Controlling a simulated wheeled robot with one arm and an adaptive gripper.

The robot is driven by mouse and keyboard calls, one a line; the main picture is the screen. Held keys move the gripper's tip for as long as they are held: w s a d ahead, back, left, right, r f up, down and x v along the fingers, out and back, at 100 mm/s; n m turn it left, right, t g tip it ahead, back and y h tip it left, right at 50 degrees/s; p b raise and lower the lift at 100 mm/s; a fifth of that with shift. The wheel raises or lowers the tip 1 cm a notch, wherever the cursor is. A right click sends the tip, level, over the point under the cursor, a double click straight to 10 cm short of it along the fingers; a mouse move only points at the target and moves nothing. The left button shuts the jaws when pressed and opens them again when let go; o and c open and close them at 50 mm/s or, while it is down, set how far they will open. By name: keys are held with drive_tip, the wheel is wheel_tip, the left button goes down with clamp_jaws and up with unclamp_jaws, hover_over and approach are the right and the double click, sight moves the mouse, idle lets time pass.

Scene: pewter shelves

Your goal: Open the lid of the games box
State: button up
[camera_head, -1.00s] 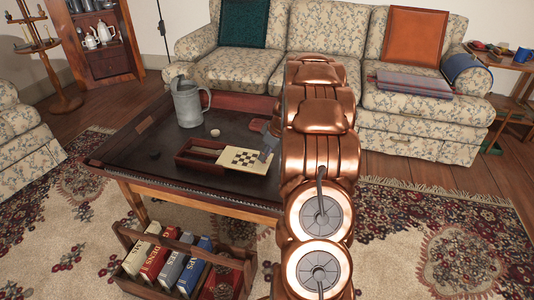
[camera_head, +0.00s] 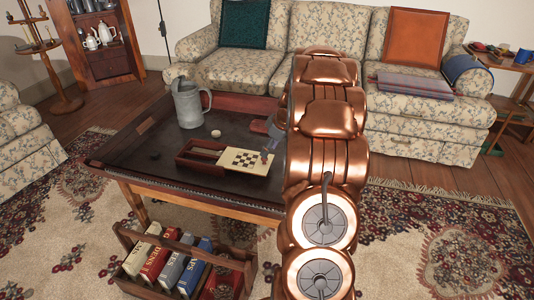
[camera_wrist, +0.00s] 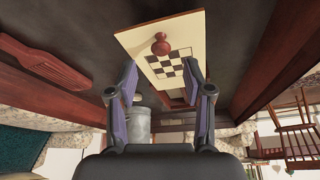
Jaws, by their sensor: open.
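The games box (camera_head: 183,159) is a dark red box on the dark table. Its left part shows an open compartment. Its cream lid (camera_head: 232,167) with a checkerboard lies flat at the right. I cannot tell how much box is under it. In the wrist view the lid (camera_wrist: 138,38) carries a round red-brown knob (camera_wrist: 161,44). My gripper (camera_wrist: 160,84) is open, its two fingers apart near the checkerboard, with nothing between them that I see it hold. In the head view my arm hides much of my gripper, which shows beyond the lid's right end.
A grey metal tankard (camera_head: 188,106) and a small pale round thing (camera_head: 216,134) stand behind the box. The table has a raised rim (camera_head: 165,181). A slatted red-brown piece (camera_wrist: 45,66) lies near my gripper. A crate of books (camera_head: 135,232) stands on the rug below. A sofa is behind.

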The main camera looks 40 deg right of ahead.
drive_tip(key=v, duration=0.8)
idle(0.4)
drive_tip(key=s+a+r+m+g+p, duration=0.15)
drive_tip(key=s+a+r+p, duration=0.25)
drive_tip(key=a+r+p, duration=0.85)
drive_tip(key=s+a+r+g+p, duration=0.2)
drive_tip(key=s+a+r+p, duration=0.2)
drive_tip(key=a+r+p, duration=0.8)
drive_tip(key=s+a+r+g+p, duration=0.1)
drive_tip(key=s+a+r+p, duration=0.3)
drive_tip(key=s, duration=0.3)
drive_tip(key=s+a+r+m+p, duration=0.1)
drive_tip(key=s+a+r+p, duration=0.4)
drive_tip(key=s, duration=0.2)
drive_tip(key=s+a+r+g+h+p, duration=0.1)
drive_tip(key=s+a+r+p, duration=0.3)
drive_tip(key=s, duration=0.3)
drive_tip(key=shift+a+r+m+g+p, duration=0.15)
drive_tip(key=shift+r+m+g+p, duration=0.2)
drive_tip(key=shift+s, duration=0.1)
